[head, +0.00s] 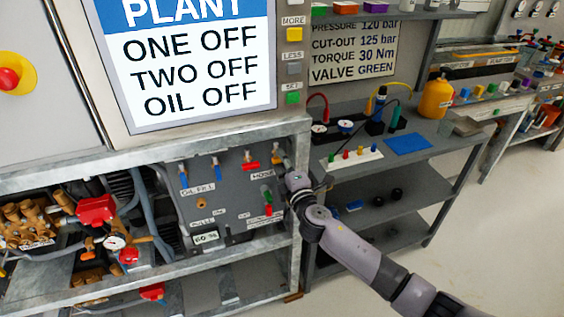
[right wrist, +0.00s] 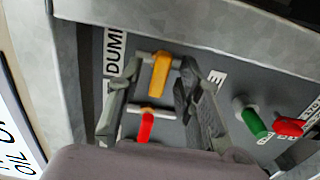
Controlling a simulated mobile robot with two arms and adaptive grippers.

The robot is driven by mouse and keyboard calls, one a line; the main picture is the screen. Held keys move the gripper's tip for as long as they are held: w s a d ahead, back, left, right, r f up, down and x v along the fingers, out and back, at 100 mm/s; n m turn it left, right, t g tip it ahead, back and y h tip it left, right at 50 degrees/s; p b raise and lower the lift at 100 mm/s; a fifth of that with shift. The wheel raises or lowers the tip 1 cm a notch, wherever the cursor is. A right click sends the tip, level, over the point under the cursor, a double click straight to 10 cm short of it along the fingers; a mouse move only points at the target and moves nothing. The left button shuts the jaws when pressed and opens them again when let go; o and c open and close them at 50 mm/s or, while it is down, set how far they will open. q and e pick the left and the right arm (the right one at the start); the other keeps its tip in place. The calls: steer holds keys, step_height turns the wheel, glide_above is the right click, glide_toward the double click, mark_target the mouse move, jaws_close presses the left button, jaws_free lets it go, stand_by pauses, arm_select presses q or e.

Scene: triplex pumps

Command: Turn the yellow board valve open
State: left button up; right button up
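The yellow valve (head: 275,156) is at the upper right of the grey board (head: 228,185) in the head view, partly hidden by my gripper. In the right wrist view its yellow handle (right wrist: 160,73) is on a pale stem near a label reading "DUM…". My right gripper (head: 284,163) is at the board beside the valve. In the right wrist view its fingers (right wrist: 160,67) are spread on either side of the yellow handle, with gaps showing. Whether a finger touches it I cannot tell. My left gripper is not in view.
A red handle (right wrist: 146,127) is close to the yellow one, between the fingers' lower parts. A green handle (right wrist: 250,118) and another red one (right wrist: 288,127) are to the right. The metal frame (head: 300,140) borders the board closely. Blue handles (head: 183,173) are farther left.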

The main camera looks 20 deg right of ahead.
steer(key=shift+w, duration=0.1)
steer(key=shift+c, duration=0.4)
jaws_close()
